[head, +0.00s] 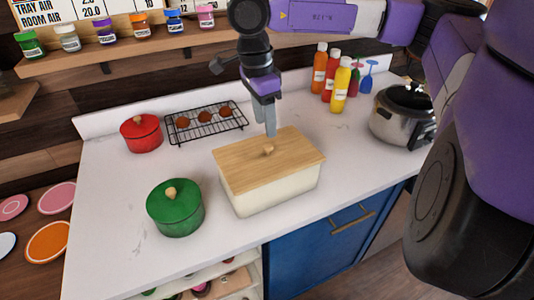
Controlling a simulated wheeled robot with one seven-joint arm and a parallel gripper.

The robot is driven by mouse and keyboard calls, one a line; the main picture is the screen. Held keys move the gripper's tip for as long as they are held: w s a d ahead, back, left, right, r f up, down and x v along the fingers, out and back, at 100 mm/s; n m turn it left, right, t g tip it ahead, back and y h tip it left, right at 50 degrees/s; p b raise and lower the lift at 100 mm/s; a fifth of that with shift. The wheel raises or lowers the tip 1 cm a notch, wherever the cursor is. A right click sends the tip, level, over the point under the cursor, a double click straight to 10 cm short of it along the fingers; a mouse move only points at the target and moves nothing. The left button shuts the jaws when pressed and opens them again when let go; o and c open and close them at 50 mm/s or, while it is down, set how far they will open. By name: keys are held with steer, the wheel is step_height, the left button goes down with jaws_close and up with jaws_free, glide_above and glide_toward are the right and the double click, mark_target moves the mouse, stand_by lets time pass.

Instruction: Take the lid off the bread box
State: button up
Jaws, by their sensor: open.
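The bread box (268,198) is a cream rectangular box near the front of the white counter. Its wooden lid (290,150) lies flat on top, with a small round knob (267,150) near the middle. My gripper (270,132) points down just above and behind the knob, near the lid's back edge. One finger overlaps the other in this view, so the gap between them is hard to see. The jaws are open and nothing shows between them. I cannot tell whether the fingertips touch the lid.
A green pot (175,212) stands left of the box and a red pot (141,134) behind it. A wire rack (207,123) holds round brown items. Sauce bottles (341,87) and a steel cooker (400,118) stand right. A jar shelf (130,48) runs above.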

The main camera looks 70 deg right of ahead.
mark_target(268, 146)
steer(key=shift+s+d+f, duration=0.15)
steer(key=shift+f, duration=0.2)
steer(key=shift+d+f+p, duration=0.15)
steer(key=shift+f+p, duration=0.55)
steer(key=shift+f, duration=1.05)
steer(key=shift+d+f+p, duration=0.1)
steer(key=shift+f+p, duration=0.55)
steer(key=shift+f, duration=1.05)
jaws_close()
